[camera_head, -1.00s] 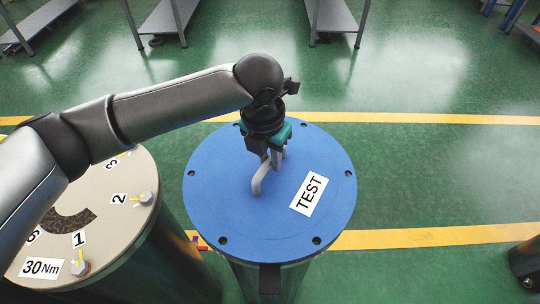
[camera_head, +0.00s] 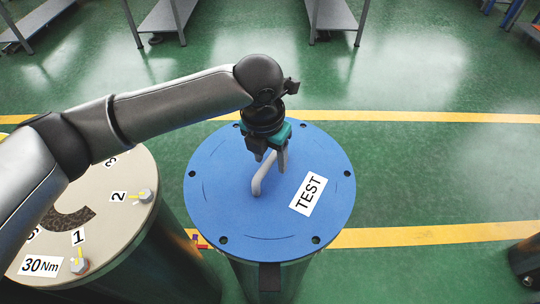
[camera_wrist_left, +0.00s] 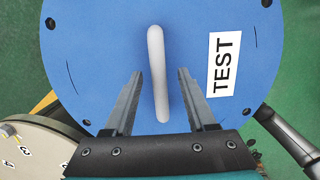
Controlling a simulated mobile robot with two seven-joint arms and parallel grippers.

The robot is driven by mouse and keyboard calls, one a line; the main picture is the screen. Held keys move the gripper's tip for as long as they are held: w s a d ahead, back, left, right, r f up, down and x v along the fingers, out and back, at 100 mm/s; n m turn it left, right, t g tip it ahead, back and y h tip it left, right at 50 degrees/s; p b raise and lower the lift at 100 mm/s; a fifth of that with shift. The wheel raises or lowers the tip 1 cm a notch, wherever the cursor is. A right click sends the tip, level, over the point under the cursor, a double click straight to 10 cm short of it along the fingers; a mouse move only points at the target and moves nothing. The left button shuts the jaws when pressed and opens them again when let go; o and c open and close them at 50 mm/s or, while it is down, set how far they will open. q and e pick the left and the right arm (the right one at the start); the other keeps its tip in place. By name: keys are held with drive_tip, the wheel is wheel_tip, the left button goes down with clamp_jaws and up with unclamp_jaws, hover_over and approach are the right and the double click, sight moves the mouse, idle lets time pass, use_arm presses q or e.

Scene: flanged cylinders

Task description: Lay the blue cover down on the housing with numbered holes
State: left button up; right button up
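The blue cover (camera_head: 225,205), a round disc with a grey bar handle (camera_head: 262,174), a TEST label and holes near its rim, lies flat on a cylinder (camera_head: 285,283) in the middle. The top of that cylinder is hidden under it. Left of it stands a cylinder with a beige top (camera_head: 113,215) carrying number labels, a 30 Nm label and yellow-marked fittings. My left gripper (camera_head: 270,160) is open over the cover. In the left wrist view, the handle (camera_wrist_left: 157,75) runs between its spread fingers (camera_wrist_left: 158,95), clear of both. My right gripper is not in view.
The beige-topped cylinder stands close on the left. The green floor (camera_head: 440,180) with yellow lines is clear on the right, apart from a dark object (camera_head: 525,262) at the right edge. Grey metal tables (camera_head: 335,18) stand at the back.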

use_arm(q)
drive_tip(key=shift+s+a+f, duration=0.1)
drive_tip(key=shift+f, duration=0.1)
drive_tip(key=shift+s+r+p, duration=0.1)
drive_tip(key=shift+r+p, duration=0.3)
drive_tip(key=shift+r, duration=0.95)
drive_tip(key=shift+s+a+r, duration=0.1)
drive_tip(key=shift+s+r, duration=0.05)
drive_tip(key=shift+r, duration=1)
drive_tip(key=shift+s+a+r, duration=0.1)
drive_tip(key=shift+s+r, duration=0.05)
drive_tip(key=shift+r, duration=0.95)
drive_tip(key=shift+s+f, duration=0.1)
